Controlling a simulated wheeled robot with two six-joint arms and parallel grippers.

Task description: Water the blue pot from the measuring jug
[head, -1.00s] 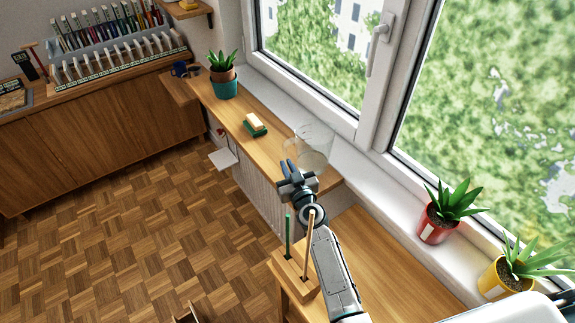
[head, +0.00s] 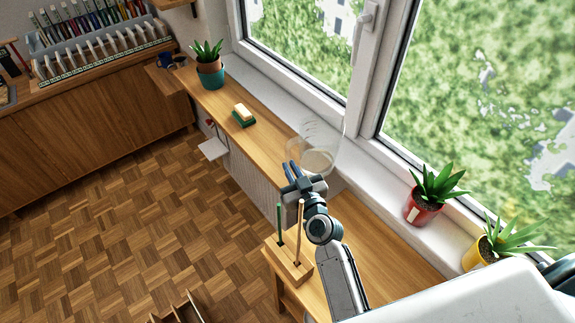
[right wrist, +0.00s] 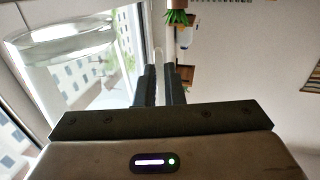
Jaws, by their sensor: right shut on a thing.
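The measuring jug (head: 318,160) is clear, with liquid showing in it. It appears over the near end of the wooden ledge; I cannot tell its exact height. My right gripper (head: 291,172) is shut on the jug at its left side, at the handle. In the right wrist view the jug (right wrist: 62,46) fills the upper left, beside my shut fingers (right wrist: 160,82). The blue pot (head: 212,79) is teal, with a brown rim section above it and a spiky green plant. It stands at the far end of the ledge, well apart from the jug. My left gripper is not in view.
A sponge on a green base (head: 243,115) lies on the ledge between jug and pot. A red pot (head: 422,208) and a yellow pot (head: 480,254) stand on the white sill at right. The window borders the ledge.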

